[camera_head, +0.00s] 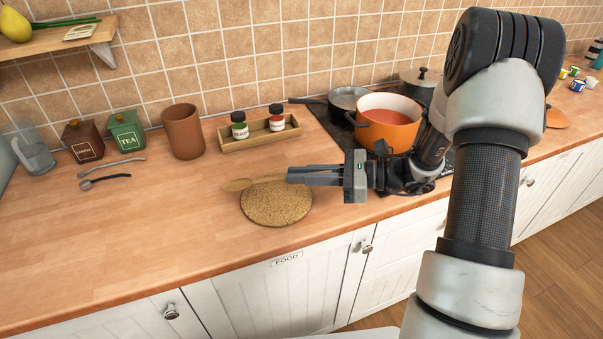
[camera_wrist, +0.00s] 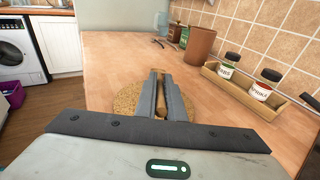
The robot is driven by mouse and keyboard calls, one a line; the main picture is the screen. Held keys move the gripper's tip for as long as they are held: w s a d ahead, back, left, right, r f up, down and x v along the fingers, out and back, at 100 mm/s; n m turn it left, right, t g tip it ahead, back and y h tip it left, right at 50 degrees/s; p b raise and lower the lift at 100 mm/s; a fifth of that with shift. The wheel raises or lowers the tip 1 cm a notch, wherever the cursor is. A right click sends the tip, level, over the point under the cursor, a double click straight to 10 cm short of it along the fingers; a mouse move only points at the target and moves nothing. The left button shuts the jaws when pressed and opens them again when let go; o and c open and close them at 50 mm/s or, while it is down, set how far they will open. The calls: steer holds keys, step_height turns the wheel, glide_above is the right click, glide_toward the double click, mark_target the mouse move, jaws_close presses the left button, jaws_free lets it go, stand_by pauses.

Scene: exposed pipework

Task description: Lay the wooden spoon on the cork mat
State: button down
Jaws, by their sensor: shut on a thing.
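The wooden spoon (camera_head: 238,184) is held in my gripper (camera_head: 290,175), with its bowl end out past the fingertips to the left. The fingers are shut on its handle. The round cork mat (camera_head: 277,208) lies on the wooden counter, and the spoon and fingers are over its back edge. In the wrist view the spoon (camera_wrist: 161,95) shows between the two fingers, with the cork mat (camera_wrist: 126,100) beneath. I cannot tell whether the spoon touches the mat.
A wooden box (camera_head: 260,135) with two spice jars and a brown cup (camera_head: 183,131) stand behind the mat. An orange pot (camera_head: 388,122) sits on the hob to the right. Two metal spoons (camera_head: 105,181) lie at left. The counter's front left is clear.

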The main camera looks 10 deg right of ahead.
steer(key=c, duration=1)
jaws_free()
steer(key=shift+p+v, duration=0.8)
steer(key=shift+v, duration=3.75)
steer(key=shift+a, duration=0.1)
